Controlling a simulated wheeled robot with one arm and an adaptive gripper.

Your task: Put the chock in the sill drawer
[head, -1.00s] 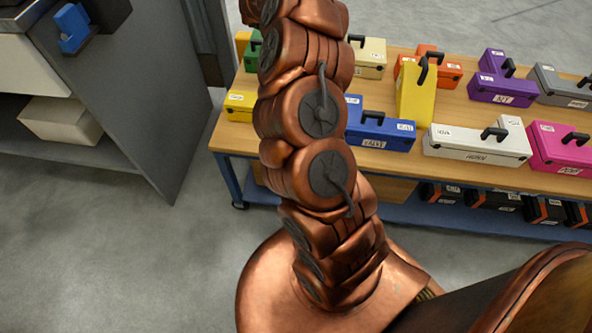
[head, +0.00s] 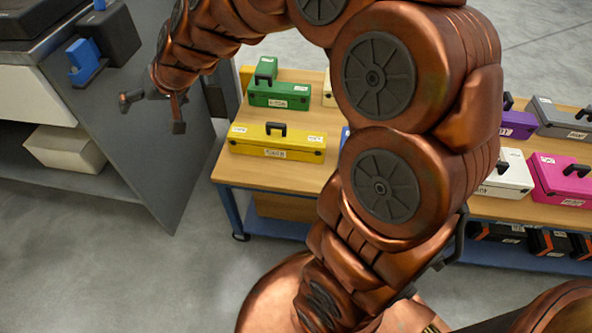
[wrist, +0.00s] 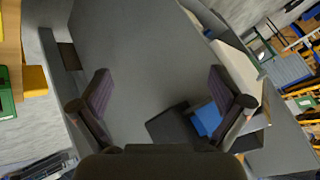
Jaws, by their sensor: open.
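A small blue block (head: 83,56), possibly the chock, is at the dark bracket on the edge of the grey cabinet at upper left. It also shows in the wrist view (wrist: 207,118), beside a dark box (wrist: 173,129). A pale drawer or box (head: 66,151) juts from the cabinet low down, below a pale upper front (head: 32,92); I cannot tell which is the sill drawer. My gripper (head: 153,113) is open and empty, in front of the grey side panel, right of and below the blue block. Its spread fingers show in the wrist view (wrist: 159,80).
The grey cabinet panel (head: 155,150) stands close to my gripper. A wooden bench (head: 225,170) to the right carries several toolboxes, among them yellow (head: 275,148), green (head: 280,97) and pink (head: 560,180). Grey floor (head: 90,260) is clear at lower left.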

